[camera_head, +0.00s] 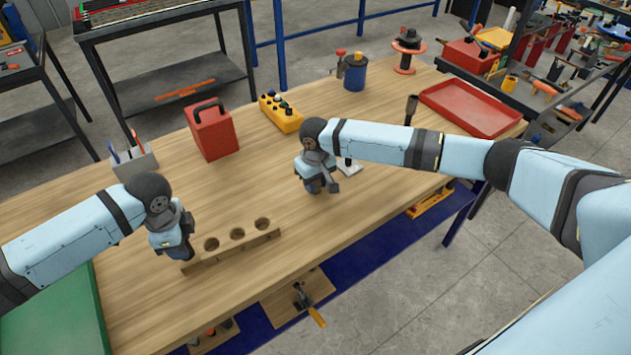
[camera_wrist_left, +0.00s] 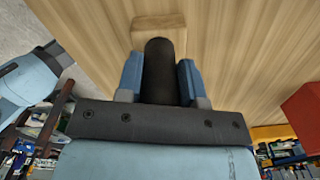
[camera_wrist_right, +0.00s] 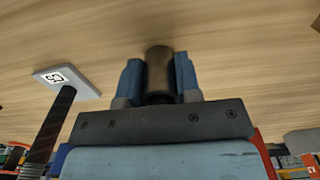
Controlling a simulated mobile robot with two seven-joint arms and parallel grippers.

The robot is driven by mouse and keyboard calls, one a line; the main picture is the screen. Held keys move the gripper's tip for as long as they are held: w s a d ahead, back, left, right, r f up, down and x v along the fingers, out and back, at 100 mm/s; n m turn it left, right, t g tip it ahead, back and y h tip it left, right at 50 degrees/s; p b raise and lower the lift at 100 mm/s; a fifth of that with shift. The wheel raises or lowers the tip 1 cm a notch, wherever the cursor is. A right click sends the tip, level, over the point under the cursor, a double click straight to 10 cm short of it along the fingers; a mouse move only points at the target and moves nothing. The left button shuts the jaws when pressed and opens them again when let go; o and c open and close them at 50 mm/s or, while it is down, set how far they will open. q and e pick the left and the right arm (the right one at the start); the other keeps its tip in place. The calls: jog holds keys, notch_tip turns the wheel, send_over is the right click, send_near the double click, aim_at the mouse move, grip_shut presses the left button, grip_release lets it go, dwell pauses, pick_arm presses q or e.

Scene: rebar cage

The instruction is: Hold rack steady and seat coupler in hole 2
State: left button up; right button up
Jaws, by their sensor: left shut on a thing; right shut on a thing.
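The wooden rack (camera_head: 232,250) lies on the workbench with three open round holes showing, all apparently empty. My left gripper (camera_head: 182,250) is at the rack's left end. In the left wrist view its fingers (camera_wrist_left: 160,85) are shut on a dark upright cylinder (camera_wrist_left: 160,62), with the wooden rack end (camera_wrist_left: 158,24) just beyond it; I take this cylinder to be the rack's handle. My right gripper (camera_head: 318,184) is right of and behind the rack, apart from it. In the right wrist view its fingers (camera_wrist_right: 158,85) are shut on a short brownish cylinder (camera_wrist_right: 159,66), apparently the coupler, partly hidden between the fingers.
A pale plate marked with a number (camera_wrist_right: 66,80), bearing a dark ribbed rod (camera_wrist_right: 52,125), stands beside my right gripper. Behind are a red box (camera_head: 212,135), a yellow button box (camera_head: 281,112) and a red tray (camera_head: 470,106). The bench between rack and right gripper is clear.

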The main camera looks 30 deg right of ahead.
jog(key=o, duration=1)
jog(key=shift+o, duration=0.2)
notch_tip(320, 180, up, 11)
jog(key=shift+o, duration=0.3)
jog(key=shift+r, duration=0.55)
notch_tip(320, 180, down, 10)
jog(key=m, duration=0.9)
jog(key=shift+f, duration=0.15)
